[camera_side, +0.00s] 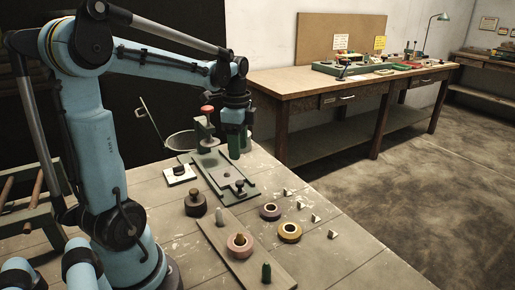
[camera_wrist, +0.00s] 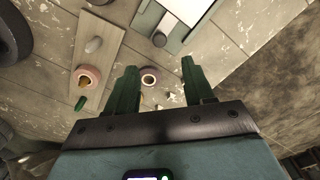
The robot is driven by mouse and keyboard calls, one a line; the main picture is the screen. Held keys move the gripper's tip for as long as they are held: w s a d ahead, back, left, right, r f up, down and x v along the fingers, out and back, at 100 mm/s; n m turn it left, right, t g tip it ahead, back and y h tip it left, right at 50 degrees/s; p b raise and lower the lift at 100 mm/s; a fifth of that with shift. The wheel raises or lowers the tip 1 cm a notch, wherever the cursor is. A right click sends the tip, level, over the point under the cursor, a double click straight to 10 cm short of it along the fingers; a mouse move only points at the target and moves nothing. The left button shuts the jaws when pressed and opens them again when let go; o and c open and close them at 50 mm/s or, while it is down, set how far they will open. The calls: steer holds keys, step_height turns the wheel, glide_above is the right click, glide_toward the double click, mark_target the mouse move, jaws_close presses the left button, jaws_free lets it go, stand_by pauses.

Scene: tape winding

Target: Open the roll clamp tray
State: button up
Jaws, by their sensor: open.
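A long grey-green metal plate (camera_side: 215,172), which looks like the roll clamp tray, lies on the work table. A red-topped clamp (camera_side: 207,118) stands at its far end and a dark knob (camera_side: 240,187) at its near end. I cannot tell whether the tray is open or shut. My gripper (camera_side: 241,148) hangs beside the clamp's right side, fingers pointing down, apart from the knob. In the wrist view, my gripper (camera_wrist: 159,66) is open and empty, its green fingers spread. A pale plate (camera_wrist: 182,8) shows at the top there.
A purple tape roll (camera_side: 270,211) and a yellow tape roll (camera_side: 290,232) lie on the table. A pink roll (camera_side: 239,245) sits on a board with pegs. A dark weight (camera_side: 196,204) stands left of them. Several small metal pieces lie along the right.

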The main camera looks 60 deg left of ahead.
steer(key=shift+r, duration=0.75)
steer(key=s+d+f+n+t, duration=0.2)
steer(key=d+n+t, duration=0.5)
steer(key=d, duration=1.1)
steer(key=shift+n, duration=1)
